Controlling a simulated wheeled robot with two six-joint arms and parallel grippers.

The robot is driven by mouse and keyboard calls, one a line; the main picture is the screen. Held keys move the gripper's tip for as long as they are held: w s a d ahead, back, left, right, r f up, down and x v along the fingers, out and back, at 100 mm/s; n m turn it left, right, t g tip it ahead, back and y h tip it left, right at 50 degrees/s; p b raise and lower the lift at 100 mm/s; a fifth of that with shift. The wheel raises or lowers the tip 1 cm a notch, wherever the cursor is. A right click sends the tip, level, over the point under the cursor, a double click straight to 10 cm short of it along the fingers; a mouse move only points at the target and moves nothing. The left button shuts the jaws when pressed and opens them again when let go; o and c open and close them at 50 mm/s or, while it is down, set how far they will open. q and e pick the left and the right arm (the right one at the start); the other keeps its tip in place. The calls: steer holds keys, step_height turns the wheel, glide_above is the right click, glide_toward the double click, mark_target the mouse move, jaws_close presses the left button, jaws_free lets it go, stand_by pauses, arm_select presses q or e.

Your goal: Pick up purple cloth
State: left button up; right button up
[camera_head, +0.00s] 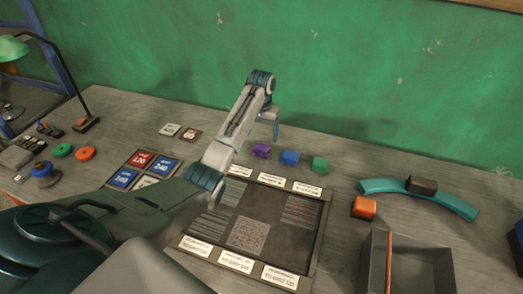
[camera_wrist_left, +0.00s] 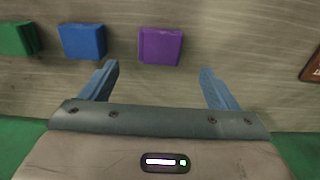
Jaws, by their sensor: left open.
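The purple cloth (camera_head: 261,150) is a small folded block on the grey table, left of a blue block (camera_head: 290,157) and a green block (camera_head: 320,163). In the left wrist view the purple cloth (camera_wrist_left: 161,46) lies just beyond the fingertips, roughly between their lines and a little left of centre. My left gripper (camera_head: 274,128) is near the purple cloth on its wall side, and does not touch it. Its two blue fingers (camera_wrist_left: 157,68) are apart with nothing between them. My right gripper is not in view.
A framed dark board (camera_head: 240,258) with labels and textured patches lies in front of the blocks. A teal curved piece (camera_head: 455,203), an orange block (camera_head: 364,207) and a grey bin (camera_head: 372,262) are at right. The green wall (camera_head: 400,80) closes off the back.

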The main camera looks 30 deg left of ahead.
mark_target(262, 146)
arm_select(q)
steer(key=shift+f, duration=0.5)
steer(key=shift+w+f+p, duration=0.1)
steer(key=shift+f+p, duration=1)
steer(key=shift+f, duration=1.3)
steer(key=c, duration=1.1)
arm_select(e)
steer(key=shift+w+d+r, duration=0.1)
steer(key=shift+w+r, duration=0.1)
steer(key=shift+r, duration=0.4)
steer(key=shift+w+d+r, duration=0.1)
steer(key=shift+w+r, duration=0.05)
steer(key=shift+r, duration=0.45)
